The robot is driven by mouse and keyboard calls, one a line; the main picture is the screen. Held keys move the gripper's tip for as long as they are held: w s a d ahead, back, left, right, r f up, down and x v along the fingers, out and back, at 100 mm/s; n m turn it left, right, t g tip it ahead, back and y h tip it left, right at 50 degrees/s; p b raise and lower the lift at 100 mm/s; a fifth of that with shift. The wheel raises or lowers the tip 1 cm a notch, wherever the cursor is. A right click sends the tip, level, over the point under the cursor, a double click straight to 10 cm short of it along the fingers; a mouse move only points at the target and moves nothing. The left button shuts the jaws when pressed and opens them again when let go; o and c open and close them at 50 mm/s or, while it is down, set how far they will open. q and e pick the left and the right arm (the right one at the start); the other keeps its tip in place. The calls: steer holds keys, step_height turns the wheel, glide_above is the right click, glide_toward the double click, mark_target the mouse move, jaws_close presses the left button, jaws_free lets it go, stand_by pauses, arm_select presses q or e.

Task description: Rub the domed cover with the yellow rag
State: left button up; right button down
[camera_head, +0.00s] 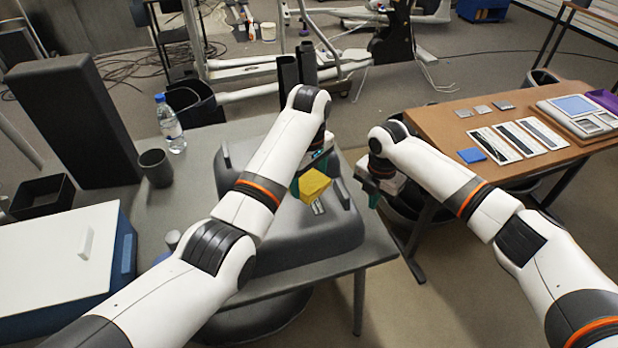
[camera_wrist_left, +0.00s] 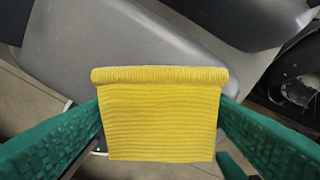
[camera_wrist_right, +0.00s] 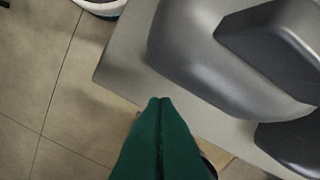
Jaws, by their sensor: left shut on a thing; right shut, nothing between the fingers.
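The yellow rag (camera_head: 314,186) is a ribbed folded cloth held between the green fingers of my left gripper (camera_head: 311,188). It fills the middle of the left wrist view (camera_wrist_left: 160,118). The grey domed cover (camera_head: 290,240) lies on the grey table at centre, with the rag over its right part. The cover also shows behind the rag in the left wrist view (camera_wrist_left: 140,40) and in the right wrist view (camera_wrist_right: 185,45). Whether the rag touches the cover I cannot tell. My right gripper (camera_head: 373,200) is shut and empty, beyond the table's right edge; its green fingertips (camera_wrist_right: 160,101) meet.
A water bottle (camera_head: 170,125) and dark cup (camera_head: 155,168) stand left of the cover. A tall dark block (camera_head: 75,110) and a white-lidded blue box (camera_head: 60,255) are further left. A brown table (camera_head: 520,170) with cards and a device stands at right.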

arm_select(q)
steer(key=shift+r, duration=0.1)
arm_select(e)
steer(key=shift+r, duration=0.1)
arm_select(q)
step_height(320, 180, up, 6)
steer(key=p, duration=0.6)
steer(key=shift+r, duration=0.15)
arm_select(e)
step_height(320, 180, up, 6)
steer(key=shift+f, duration=0.1)
arm_select(q)
steer(key=shift+f+b, duration=0.5)
steer(key=shift+f, duration=0.25)
steer(key=shift+r+p, duration=0.35)
steer(key=shift+p, duration=0.05)
step_height(320, 180, up, 2)
steer(key=p, duration=0.3)
steer(key=shift+r, duration=0.25)
steer(key=shift+f, duration=0.1)
arm_select(e)
step_height(320, 180, up, 16)
steer(key=shift+f, duration=0.25)
